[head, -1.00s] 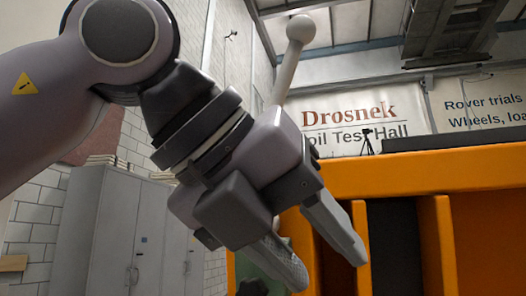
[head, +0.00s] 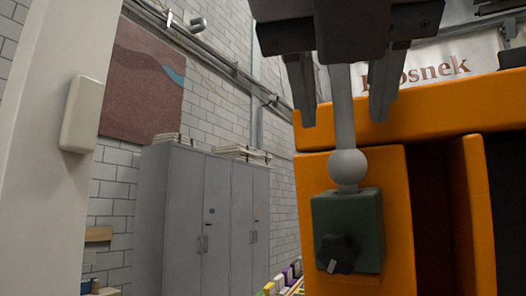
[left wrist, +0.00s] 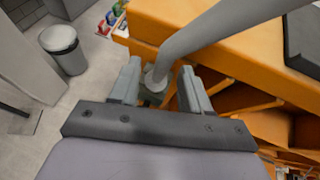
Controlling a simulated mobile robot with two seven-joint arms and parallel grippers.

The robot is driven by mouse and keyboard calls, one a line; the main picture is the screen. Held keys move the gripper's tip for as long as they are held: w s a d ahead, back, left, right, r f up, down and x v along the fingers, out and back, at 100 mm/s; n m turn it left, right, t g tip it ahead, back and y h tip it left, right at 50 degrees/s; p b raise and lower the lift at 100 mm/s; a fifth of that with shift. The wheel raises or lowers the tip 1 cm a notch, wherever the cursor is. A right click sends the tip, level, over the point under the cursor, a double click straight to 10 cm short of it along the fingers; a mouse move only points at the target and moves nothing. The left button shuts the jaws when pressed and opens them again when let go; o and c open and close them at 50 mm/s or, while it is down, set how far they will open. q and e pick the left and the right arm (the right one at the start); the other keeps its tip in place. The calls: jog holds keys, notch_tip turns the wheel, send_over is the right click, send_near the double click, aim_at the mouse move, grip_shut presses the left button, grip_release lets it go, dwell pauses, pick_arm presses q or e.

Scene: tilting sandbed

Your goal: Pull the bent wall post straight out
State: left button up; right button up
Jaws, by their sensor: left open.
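The wall post (head: 343,110) is a grey rod with a round ball joint (head: 348,167) low on it. It rises from a green block (head: 350,222) with a black knob, on the orange sandbed frame (head: 470,105). My left gripper (head: 343,119) comes down from above, open, with one finger on each side of the rod and visible gaps. In the left wrist view the post (left wrist: 215,33) slants to the upper right, bending near its lower end between the fingertips (left wrist: 160,84). Its upper part is hidden behind the gripper in the head view. My right gripper is not in view.
Grey cabinets (head: 200,215) stand against the white brick wall at left. A grey bin (left wrist: 63,48) stands on the floor in the left wrist view. Orange ribs (head: 470,210) lie right of the block. The space left of the post is free.

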pick_arm(q)
jog(key=shift+x, duration=1.25)
grip_shut()
jog(key=shift+r, duration=0.1)
jog(key=shift+s+a+r+p, duration=0.1)
jog(key=shift+s+r+p, duration=0.05)
jog(key=shift+r+p, duration=0.95)
jog(key=shift+r, duration=0.3)
jog(key=shift+s, duration=0.1)
